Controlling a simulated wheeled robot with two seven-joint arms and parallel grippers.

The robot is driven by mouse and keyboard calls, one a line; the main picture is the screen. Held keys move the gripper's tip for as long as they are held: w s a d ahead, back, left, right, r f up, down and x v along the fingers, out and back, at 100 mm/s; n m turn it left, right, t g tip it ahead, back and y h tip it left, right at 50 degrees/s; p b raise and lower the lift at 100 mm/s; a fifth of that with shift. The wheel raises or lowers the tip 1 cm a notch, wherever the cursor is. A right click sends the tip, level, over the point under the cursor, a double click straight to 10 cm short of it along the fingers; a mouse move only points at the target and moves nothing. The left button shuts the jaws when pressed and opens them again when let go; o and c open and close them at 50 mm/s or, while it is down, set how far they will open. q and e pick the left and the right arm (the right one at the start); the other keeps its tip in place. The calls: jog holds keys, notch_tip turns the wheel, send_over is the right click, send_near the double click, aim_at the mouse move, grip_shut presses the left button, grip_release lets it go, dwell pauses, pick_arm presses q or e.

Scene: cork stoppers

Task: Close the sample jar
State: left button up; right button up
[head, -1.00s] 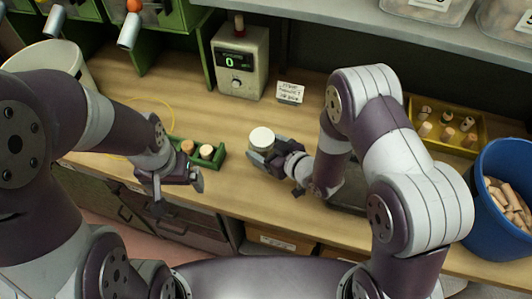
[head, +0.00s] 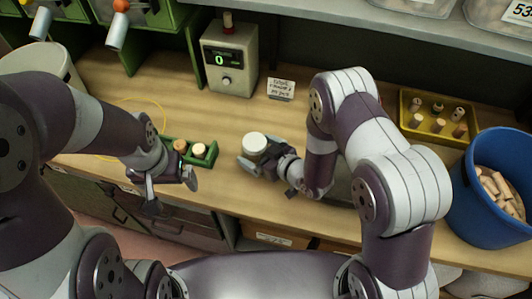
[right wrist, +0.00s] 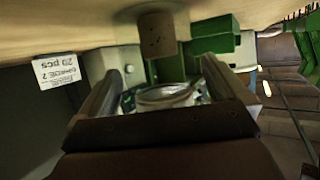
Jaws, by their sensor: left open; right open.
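The sample jar (head: 255,142) stands upright on the bench with a pale, round top. I cannot tell whether that top is a stopper or the jar's contents. My right gripper (head: 257,157) is open, with its fingers beside the jar. In the right wrist view a round, glassy rim (right wrist: 165,95) lies between the two spread fingers. Two corks, a brown one (head: 180,146) and a paler one (head: 199,151), sit in a small green rack (head: 212,150) left of the jar. My left gripper (head: 170,186) is open and empty near the bench's front edge, in front of the rack.
A grey device (head: 229,70) with a green "0" and a label card (head: 281,89) stand behind. A yellow tray (head: 437,123) of stoppers and a blue bin (head: 490,222) of corks are at the right. The bench between jar and card is clear.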

jog(key=v, duration=1.2)
jog(key=shift+b, duration=0.45)
jog(key=w+d+m+g+h, duration=0.2)
jog(key=w+d+g+h, duration=0.1)
jog(key=d+h, duration=0.45)
jog(key=s+d+r+m+g+h, duration=0.1)
jog(key=s+d+r+m+g, duration=0.1)
jog(key=s+r+m+g, duration=0.3)
jog(key=s+r+m, duration=0.1)
jog(key=s+r, duration=0.2)
jog(key=s, duration=0.2)
jog(key=shift+d+g, duration=0.2)
jog(key=shift+g, duration=0.1)
